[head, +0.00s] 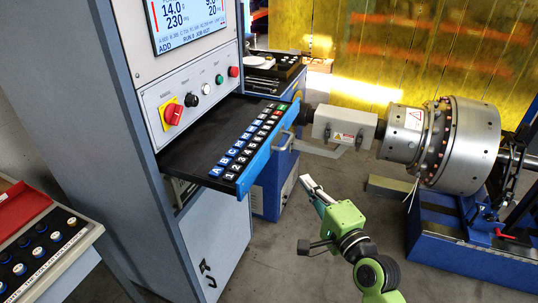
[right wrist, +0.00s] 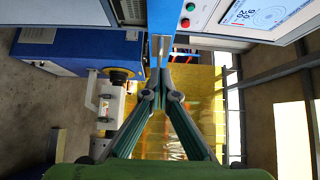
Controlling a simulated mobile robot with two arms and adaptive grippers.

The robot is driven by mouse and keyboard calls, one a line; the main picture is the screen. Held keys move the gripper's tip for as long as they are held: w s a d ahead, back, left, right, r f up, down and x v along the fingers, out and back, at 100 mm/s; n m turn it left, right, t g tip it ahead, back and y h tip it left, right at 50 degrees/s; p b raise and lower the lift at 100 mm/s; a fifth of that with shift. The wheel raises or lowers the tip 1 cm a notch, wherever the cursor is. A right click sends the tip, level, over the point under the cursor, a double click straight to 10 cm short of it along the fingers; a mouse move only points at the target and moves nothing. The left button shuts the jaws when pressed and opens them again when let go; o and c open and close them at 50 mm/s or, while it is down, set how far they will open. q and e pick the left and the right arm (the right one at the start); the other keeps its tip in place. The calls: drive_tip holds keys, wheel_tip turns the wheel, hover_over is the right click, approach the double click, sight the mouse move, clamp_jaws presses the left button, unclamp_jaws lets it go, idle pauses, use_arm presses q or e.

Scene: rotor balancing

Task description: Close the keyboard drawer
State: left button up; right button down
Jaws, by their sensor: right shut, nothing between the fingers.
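The keyboard drawer (head: 185,155) is pulled out of the grey cabinet (head: 130,110). My right gripper (head: 306,181) is shut and empty. In the head view it shows below and right of the drawer front, apart from it in the picture. In the right wrist view the closed fingertips (right wrist: 160,48) point at a blue strip, seemingly the drawer front; contact cannot be told. My left gripper is not in view.
A control panel with a red knob (head: 173,113) and a screen (head: 187,20) sits above the drawer. The rotor (head: 465,145) stands on a blue machine bed at right. Floor is clear between cabinet and machine.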

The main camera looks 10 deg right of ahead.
drive_tip(key=w, duration=0.3)
drive_tip(key=w+a+p, duration=0.1)
drive_tip(key=w, duration=0.2)
drive_tip(key=w+p, duration=0.1)
drive_tip(key=w, duration=0.2)
drive_tip(key=shift+a, duration=0.3)
drive_tip(key=shift+w+a+p, duration=0.55)
drive_tip(key=shift+w+a, duration=0.55)
drive_tip(key=shift+a, duration=0.15)
drive_tip(key=shift+w+a+f, duration=0.1)
drive_tip(key=shift+w+a, duration=0.2)
drive_tip(key=shift+a, duration=0.2)
